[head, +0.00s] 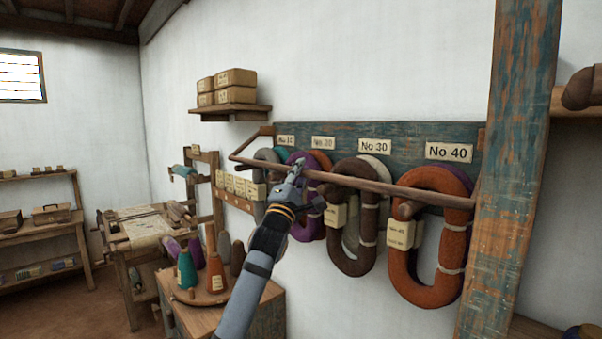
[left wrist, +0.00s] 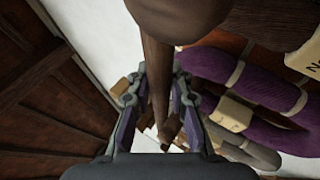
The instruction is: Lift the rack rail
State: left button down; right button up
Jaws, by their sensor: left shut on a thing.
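The rack rail (head: 385,187) is a long brown wooden bar that runs in front of the hanging yarn hanks, below the number plates. My left gripper (head: 298,171) is at the rail, left of its middle. In the left wrist view the rail (left wrist: 157,75) passes between the two fingers of the left gripper (left wrist: 160,105), which is shut on it. Hanks in grey, purple (head: 309,222), brown (head: 353,240) and rust orange (head: 430,240) hang behind the rail. My right gripper is in neither view.
A painted post (head: 510,170) stands at the rail's right end. A small shelf with boxes (head: 230,108) is on the wall above left. Below, a wooden stand (head: 265,305) carries yarn cones (head: 217,272). A loom (head: 140,225) stands further left.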

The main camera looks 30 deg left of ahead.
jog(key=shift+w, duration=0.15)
pick_arm(q)
jog(key=shift+s+r, duration=0.1)
jog(key=shift+r, duration=0.2)
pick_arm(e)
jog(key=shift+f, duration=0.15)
